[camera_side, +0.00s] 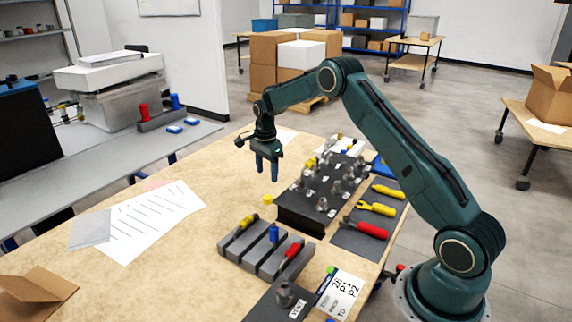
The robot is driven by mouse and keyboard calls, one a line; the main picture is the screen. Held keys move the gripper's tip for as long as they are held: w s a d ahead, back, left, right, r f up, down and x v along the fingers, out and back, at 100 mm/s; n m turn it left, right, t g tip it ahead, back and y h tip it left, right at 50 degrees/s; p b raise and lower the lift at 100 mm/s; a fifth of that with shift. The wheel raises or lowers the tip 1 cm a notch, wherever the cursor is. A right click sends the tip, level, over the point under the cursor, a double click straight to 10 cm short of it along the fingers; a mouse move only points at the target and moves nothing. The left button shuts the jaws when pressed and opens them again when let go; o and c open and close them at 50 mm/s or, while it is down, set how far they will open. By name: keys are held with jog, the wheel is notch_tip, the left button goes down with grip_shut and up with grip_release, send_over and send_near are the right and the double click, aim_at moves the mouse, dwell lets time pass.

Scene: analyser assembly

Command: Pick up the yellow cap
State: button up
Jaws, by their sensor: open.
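A small yellow cap (268,199) lies on the wooden table, just left of the black block. My gripper (268,177) points down above the table, with its two fingers apart and nothing between them. It appears above the yellow cap and a little beyond it; the exact offset is hard to judge from this one view. The cap is not hidden.
The black block (300,219) with several grey fittings stands right of the cap. A grey slotted holder (248,263) with yellow, blue and red pieces is in front. Yellow and red-handled tools (372,229) lie at right. Papers (150,222) cover the left; bare table lies between.

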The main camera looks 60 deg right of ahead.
aim_at(268, 197)
jog(key=shift+f, duration=2)
jog(key=shift+s+a+f, duration=0.1)
jog(key=shift+f, duration=2.5)
jog(key=c, duration=1)
jog(key=shift+c, duration=0.2)
jog(key=shift+r, duration=0.15)
notch_tip(268, 197, up, 20)
